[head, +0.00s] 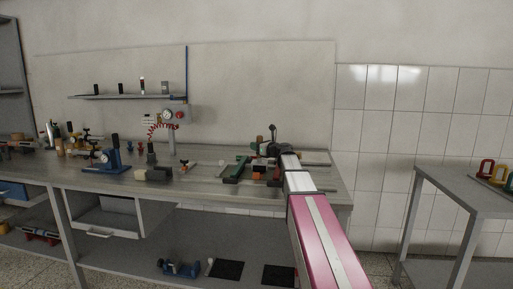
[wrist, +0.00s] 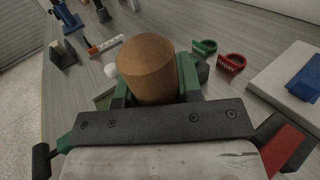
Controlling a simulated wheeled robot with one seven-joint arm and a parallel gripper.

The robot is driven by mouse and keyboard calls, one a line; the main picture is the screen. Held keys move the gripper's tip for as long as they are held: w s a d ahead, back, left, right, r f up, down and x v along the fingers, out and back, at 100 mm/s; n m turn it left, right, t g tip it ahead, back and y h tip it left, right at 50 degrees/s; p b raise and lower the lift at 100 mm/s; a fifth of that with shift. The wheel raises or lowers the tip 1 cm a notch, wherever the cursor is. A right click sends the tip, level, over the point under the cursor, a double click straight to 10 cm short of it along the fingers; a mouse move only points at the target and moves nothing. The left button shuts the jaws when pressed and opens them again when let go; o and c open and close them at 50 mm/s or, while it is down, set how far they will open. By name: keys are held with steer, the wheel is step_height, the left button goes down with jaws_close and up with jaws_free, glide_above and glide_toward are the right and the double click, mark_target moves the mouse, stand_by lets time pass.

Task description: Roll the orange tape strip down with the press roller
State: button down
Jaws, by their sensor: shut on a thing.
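My gripper is shut on a brown wooden cylinder, which looks like the handle of the press roller (wrist: 150,68). In the wrist view the cylinder stands between the green fingers of my gripper (wrist: 154,85); its lower end and any roller part are hidden behind the dark crossbar. In the head view my gripper (head: 271,150) is over the right part of the workbench, small and partly covered by my arm. A small orange piece (wrist: 105,47) lies on the bench in the wrist view; I cannot tell whether it is the tape strip. Contact between roller and tape cannot be seen.
A pale board with a blue block (wrist: 305,80) is at right. A blue press (head: 108,160) stands on the workbench (head: 205,174) at left. A separate table (head: 465,192) stands at far right.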

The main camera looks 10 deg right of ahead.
steer(key=shift+w, duration=0.1)
steer(key=shift+w+d, duration=0.2)
steer(key=shift+w, duration=0.3)
steer(key=shift+w+d, duration=0.15)
steer(key=shift+w, duration=0.3)
steer(key=shift+w+d, duration=0.2)
steer(key=shift+w, duration=0.5)
steer(key=shift+s, duration=0.15)
